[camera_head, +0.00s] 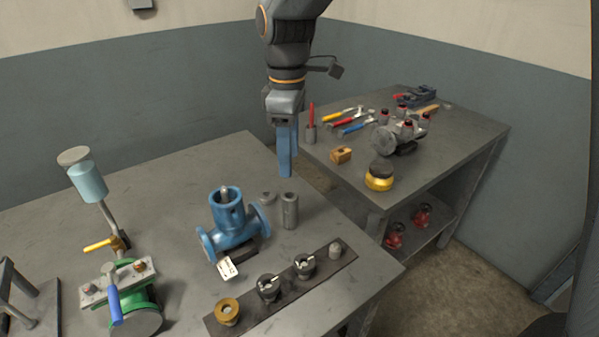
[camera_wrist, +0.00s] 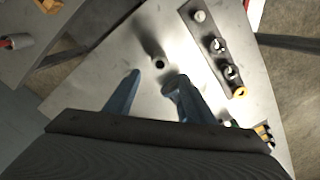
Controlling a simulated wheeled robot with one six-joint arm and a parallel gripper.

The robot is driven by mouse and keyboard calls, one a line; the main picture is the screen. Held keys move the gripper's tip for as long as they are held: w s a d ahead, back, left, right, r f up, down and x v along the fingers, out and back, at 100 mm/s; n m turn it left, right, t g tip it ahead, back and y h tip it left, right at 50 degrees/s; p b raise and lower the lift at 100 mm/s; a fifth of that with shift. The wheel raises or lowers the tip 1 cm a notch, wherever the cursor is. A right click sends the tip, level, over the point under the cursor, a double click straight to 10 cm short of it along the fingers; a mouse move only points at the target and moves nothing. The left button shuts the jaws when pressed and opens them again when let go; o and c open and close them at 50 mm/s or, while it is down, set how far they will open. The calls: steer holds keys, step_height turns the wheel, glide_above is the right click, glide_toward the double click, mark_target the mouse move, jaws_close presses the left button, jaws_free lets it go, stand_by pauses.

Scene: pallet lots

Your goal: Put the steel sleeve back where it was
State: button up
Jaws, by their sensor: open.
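A grey hollow cylinder, which looks like the steel sleeve (camera_head: 289,212), stands upright on the near table, right of the blue flanged valve body (camera_head: 230,228). In the wrist view the sleeve (camera_wrist: 153,48) shows its dark bore, beyond my fingers. My gripper (camera_head: 288,165) has blue fingers pointing down, above and behind the sleeve, apart from it. It also shows in the wrist view (camera_wrist: 159,78), with the fingers spread and nothing between them. A grey rod end shows in the valve body's top opening. Where the sleeve stood before cannot be told.
A dark strip (camera_head: 245,306) at the front holds a brass ring, two black fittings and a grey cylinder (camera_head: 335,251). A green pump assembly (camera_head: 125,300) stands left. A second table (camera_head: 445,150) with tools stands behind right.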

steer(key=shift+r, duration=0.1)
steer(key=s+d+f+m, duration=0.3)
steer(key=s+d+m, duration=0.1)
steer(key=d, duration=0.3)
steer(key=s+d+f+m, duration=0.3)
steer(key=d+f+m, duration=0.1)
steer(key=d+m, duration=0.3)
steer(key=s+d+f+m+t, duration=0.1)
steer(key=s+d+f+m, duration=0.2)
steer(key=d, duration=0.6)
steer(key=shift+s+d+f+m, duration=0.15)
steer(key=shift+s+f+m, duration=0.1)
steer(key=shift+s+m, duration=0.8)
steer(key=shift+w, duration=0.2)
